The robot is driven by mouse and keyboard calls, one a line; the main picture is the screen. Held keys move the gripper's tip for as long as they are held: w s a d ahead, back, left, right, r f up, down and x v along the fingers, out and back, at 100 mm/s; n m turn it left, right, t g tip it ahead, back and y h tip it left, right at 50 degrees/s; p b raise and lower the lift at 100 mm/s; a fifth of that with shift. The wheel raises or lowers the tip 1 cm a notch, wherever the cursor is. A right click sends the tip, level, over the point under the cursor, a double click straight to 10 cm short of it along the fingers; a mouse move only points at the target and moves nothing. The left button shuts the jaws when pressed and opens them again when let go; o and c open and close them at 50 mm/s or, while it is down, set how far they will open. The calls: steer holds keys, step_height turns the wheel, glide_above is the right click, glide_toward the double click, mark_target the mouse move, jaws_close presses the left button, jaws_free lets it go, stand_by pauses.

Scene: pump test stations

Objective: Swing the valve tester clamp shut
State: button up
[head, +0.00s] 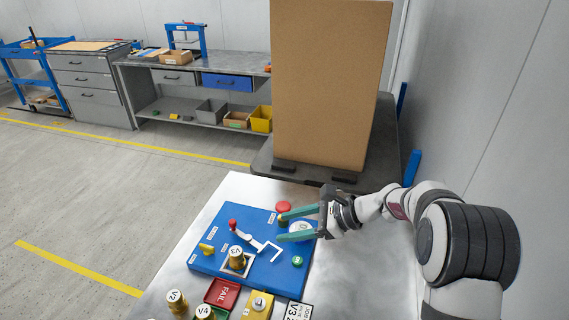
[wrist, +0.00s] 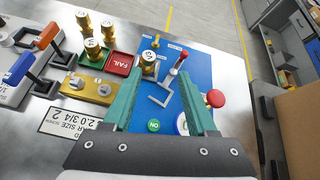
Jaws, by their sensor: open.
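The valve tester is a blue panel (head: 215,262) on the metal table; it also shows in the wrist view (wrist: 198,62). Its clamp is a pale lever (head: 248,238) with a red knob (head: 233,225); the knob also shows in the wrist view (wrist: 184,54). A pale angled bracket (wrist: 161,98) extends from the clamp, to the side of the brass valve (head: 236,258), not over it. The valve stands upright in its seat. My gripper (head: 282,227), with teal fingers, is open and empty above the panel's right side, apart from the knob.
A green button (head: 297,261), a red button (head: 284,206) and a yellow handle (head: 207,249) sit on the panel. Brass valves (head: 176,301), a red FAIL tray (head: 222,293) and a yellow fixture (head: 258,306) stand in front. A tall brown board (head: 330,85) rises behind.

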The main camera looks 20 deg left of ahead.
mark_target(234, 222)
steer(key=w+a+f+m+t+y, duration=0.1)
steer(key=w+a+f+m+y, duration=0.15)
steer(key=w+f, duration=0.35)
steer(key=shift+m+h, duration=0.35)
steer(key=shift+m, duration=0.1)
steer(key=x, duration=1.6)
steer(key=shift+w+a, duration=0.1)
steer(key=shift+w, duration=0.05)
jaws_close()
